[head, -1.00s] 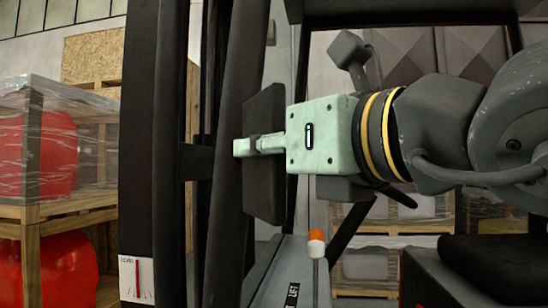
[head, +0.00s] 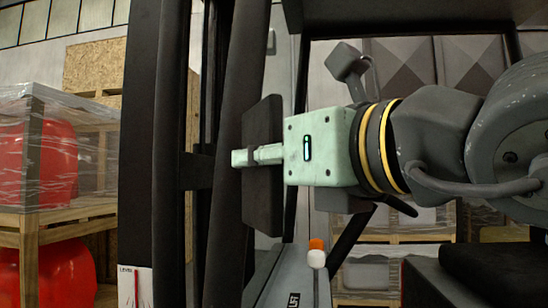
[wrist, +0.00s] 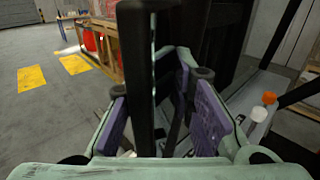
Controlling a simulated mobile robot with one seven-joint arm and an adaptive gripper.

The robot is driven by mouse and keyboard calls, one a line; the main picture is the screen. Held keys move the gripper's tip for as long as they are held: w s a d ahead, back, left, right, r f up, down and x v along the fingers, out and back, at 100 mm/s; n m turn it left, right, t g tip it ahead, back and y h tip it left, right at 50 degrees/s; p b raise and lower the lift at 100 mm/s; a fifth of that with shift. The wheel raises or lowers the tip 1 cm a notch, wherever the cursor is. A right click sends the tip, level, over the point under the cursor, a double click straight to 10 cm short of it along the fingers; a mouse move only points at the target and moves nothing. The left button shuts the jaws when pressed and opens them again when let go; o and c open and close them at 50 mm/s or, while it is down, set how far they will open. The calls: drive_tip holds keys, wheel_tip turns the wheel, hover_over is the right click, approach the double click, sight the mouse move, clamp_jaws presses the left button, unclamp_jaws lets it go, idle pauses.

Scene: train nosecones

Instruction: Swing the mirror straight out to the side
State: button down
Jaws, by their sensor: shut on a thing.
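The mirror (head: 262,205) is a dark, tall rectangular panel beside the forklift's dark upright, seen at a slant in the head view. In the wrist view it is a dark upright slab (wrist: 137,60), seen nearly edge-on. My pale green gripper (head: 257,155) reaches in from the right at the mirror's mid-height, one finger showing past its left edge. In the wrist view my gripper (wrist: 160,100) has its purple pads on either side of the mirror and is shut on it. The exact pad contact is partly hidden.
Dark mast uprights (head: 150,150) stand close left of the mirror. Levers with an orange and a white knob (head: 316,258) rise below my gripper. A black seat (head: 500,270) is at lower right. Wrapped crates with red loads (head: 50,160) stand at left.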

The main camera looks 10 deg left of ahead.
drive_tip(key=shift+s+a+g, duration=0.3)
drive_tip(key=shift+a, duration=0.25)
drive_tip(key=c, duration=1.8)
unclamp_jaws()
drive_tip(key=shift+o, duration=1)
drive_tip(key=shift+a, duration=0.35)
drive_tip(key=shift+d, duration=0.15)
drive_tip(key=shift+w+d, duration=0.15)
drive_tip(key=shift+d, duration=0.05)
drive_tip(key=s+d, duration=0.4)
drive_tip(key=s, duration=0.8)
drive_tip(key=shift+d, duration=0.15)
